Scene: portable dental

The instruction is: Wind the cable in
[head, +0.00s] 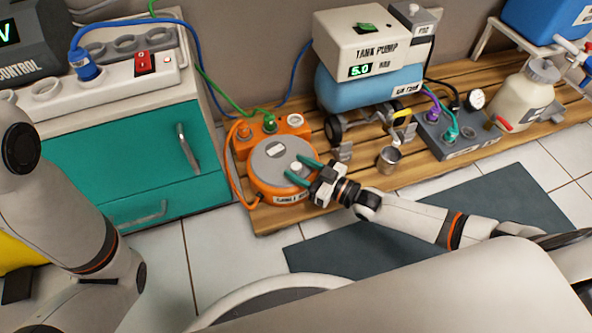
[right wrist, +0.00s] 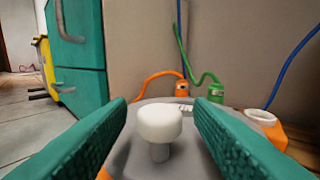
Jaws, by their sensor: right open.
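The cable reel (head: 270,190) is an orange round housing with a grey disc top (head: 272,152), standing on the left end of the wooden slatted platform. An orange cable (head: 232,180) runs from its socket block (head: 262,138) around the reel's left side. A white knob (right wrist: 160,125) stands up from the grey disc in the right wrist view. My right gripper (head: 306,172) is over the disc's right part. Its green fingers (right wrist: 165,135) are open, one on each side of the knob, with gaps visible. My left arm shows at the left, but its gripper is out of view.
A tank pump (head: 362,50) with a blue tank stands behind on the platform (head: 420,168). A metal cup (head: 388,160) and a grey connector box (head: 455,135) are to the right. A teal cabinet (head: 160,165) stands left of the reel. A dark mat (head: 330,248) lies on the floor.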

